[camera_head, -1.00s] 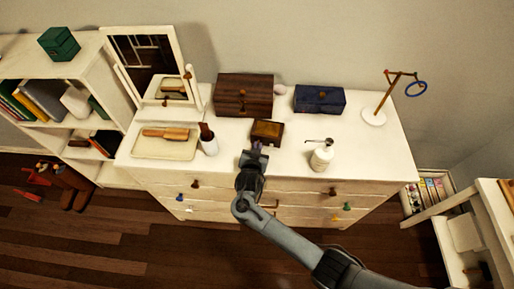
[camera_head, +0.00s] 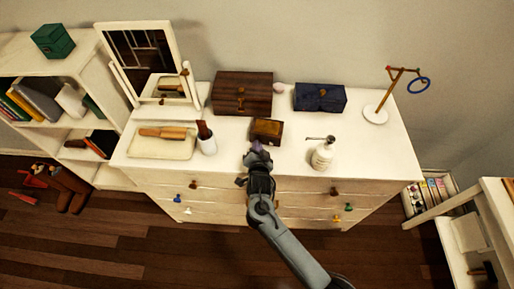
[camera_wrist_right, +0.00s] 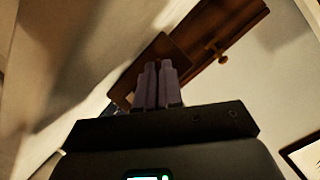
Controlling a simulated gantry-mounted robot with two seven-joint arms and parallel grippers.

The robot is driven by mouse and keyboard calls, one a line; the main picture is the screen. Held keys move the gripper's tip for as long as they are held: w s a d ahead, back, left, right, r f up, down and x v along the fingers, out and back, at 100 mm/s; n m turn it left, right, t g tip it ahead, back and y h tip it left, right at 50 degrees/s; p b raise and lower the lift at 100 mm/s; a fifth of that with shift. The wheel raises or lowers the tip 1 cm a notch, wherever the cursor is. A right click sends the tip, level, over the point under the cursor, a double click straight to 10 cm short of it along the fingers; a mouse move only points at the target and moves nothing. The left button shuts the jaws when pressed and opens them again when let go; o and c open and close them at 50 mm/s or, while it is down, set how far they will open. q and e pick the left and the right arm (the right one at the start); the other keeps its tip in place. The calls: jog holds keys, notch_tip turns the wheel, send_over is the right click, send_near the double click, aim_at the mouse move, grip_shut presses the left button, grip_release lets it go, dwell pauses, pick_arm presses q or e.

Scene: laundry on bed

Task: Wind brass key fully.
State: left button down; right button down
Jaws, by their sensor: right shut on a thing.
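A small brown wooden box (camera_head: 267,130) with a golden-brown lid sits on the white dresser top, near its front edge. My right gripper (camera_head: 257,146) is at the front of this box. Its purple fingers (camera_wrist_right: 158,70) are close together in the right wrist view, with the small box (camera_wrist_right: 163,48) just behind them. The brass key does not show; the fingers are shut on it and hide it. My left gripper is not in view.
On the dresser (camera_head: 228,136) stand a dark wooden box (camera_head: 243,93), a blue box (camera_head: 320,98), a white dispenser bottle (camera_head: 322,157), a cup with a brush (camera_head: 207,145), a tray (camera_head: 148,151), a mirror (camera_head: 145,60) and a ring stand (camera_head: 375,115).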

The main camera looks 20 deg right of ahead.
jog(key=c, duration=1.3)
grip_release()
jog(key=shift+r, duration=0.6)
notch_tip(320, 180, up, 3)
jog(key=shift+f, duration=0.2)
jog(key=s+d+r, duration=0.2)
jog(key=s, duration=0.1)
jog(key=s+d+r, duration=0.2)
jog(key=s+d, duration=0.1)
jog(key=s+d+r, duration=0.2)
jog(key=r, duration=0.1)
jog(key=shift+s+d+r, duration=0.1)
jog(key=shift+s+d, duration=0.3)
